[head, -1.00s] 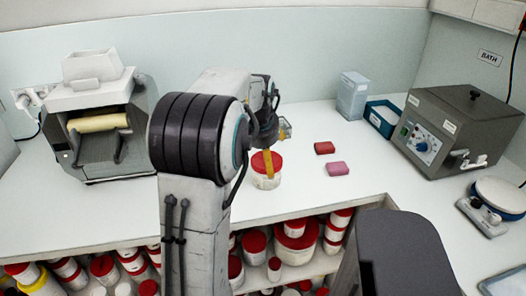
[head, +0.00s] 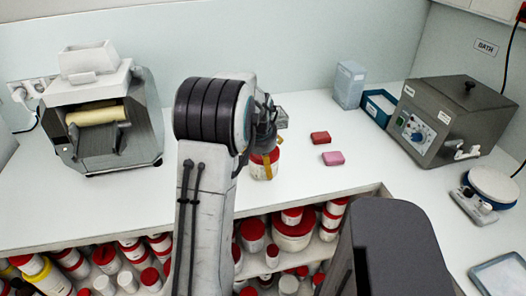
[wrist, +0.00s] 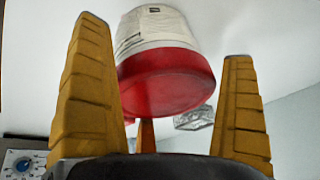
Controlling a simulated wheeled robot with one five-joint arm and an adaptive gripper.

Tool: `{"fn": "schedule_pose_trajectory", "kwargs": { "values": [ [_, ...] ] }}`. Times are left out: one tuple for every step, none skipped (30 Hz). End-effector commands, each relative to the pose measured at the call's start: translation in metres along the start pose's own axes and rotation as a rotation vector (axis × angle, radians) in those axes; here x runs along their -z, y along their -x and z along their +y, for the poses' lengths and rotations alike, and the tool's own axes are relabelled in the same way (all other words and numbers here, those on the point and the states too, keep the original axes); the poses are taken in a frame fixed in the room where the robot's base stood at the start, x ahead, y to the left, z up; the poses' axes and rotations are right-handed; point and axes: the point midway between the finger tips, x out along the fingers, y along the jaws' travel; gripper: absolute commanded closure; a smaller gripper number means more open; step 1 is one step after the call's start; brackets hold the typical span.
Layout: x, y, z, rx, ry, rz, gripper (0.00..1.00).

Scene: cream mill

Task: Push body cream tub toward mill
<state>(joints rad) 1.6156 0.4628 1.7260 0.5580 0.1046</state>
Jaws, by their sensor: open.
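The cream tub (head: 258,173), white with a red lid, stands on the counter near its front edge, right of the mill. My gripper (head: 265,163) is right at the tub and hides part of it. In the wrist view the tub (wrist: 165,75) shows with its red lid between and beyond the two spread yellow fingers of my gripper (wrist: 164,45). The gripper is open; whether a finger touches the tub I cannot tell. The mill (head: 105,118), grey with a white hopper and a cream roller, stands at the left on the counter.
The counter (head: 190,115) is clear between mill and tub, apart from my arm in front. A red block (head: 320,138) and a pink block (head: 333,158) lie right of the tub. A grey bath (head: 460,120) stands farther right. Shelves below hold several red-lidded tubs.

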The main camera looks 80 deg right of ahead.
Motion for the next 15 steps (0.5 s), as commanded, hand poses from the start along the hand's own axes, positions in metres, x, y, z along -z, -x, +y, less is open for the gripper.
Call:
{"fn": "schedule_pose_trajectory", "kwargs": {
  "values": [
    [-0.0003, -0.0015, 0.0001, 0.0, 0.0, -0.001, 0.0],
    [-0.0003, -0.0019, 0.0001, 0.0, 0.0, -0.001, 0.0],
    [-0.0003, -0.0022, 0.0001, 0.0, 0.0, -0.001, 0.0],
    [-0.0004, -0.0024, 0.0001, 0.0, 0.0, -0.001, 0.0],
    [-0.0003, -0.0024, 0.0001, 0.0, 0.0, -0.001, 0.0],
    [-0.0003, -0.0024, 0.0, 0.0, 0.0, -0.001, 0.0],
    [-0.0003, -0.0023, 0.0, 0.0, 0.0, -0.001, 0.0],
    [-0.0003, -0.0023, 0.0, 0.0, 0.0, -0.001, 0.0],
    [-0.0003, -0.0022, 0.0, 0.0, 0.0, -0.001, 0.0],
    [-0.0003, -0.0022, 0.0, 0.0, 0.0, -0.001, 0.0],
    [-0.0003, -0.0022, 0.0, 0.0, 0.0, -0.001, 0.02],
    [-0.0003, -0.0021, 0.0, 0.0, 0.0, -0.001, 0.05],
    [-0.0003, -0.0021, 0.0, 0.0, 0.0, -0.001, 0.08],
    [-0.0003, -0.0021, 0.0, 0.0, 0.0, -0.001, 0.11],
    [-0.0004, -0.0021, 0.0, 0.0, 0.0, -0.001, 0.14]
  ]
}}
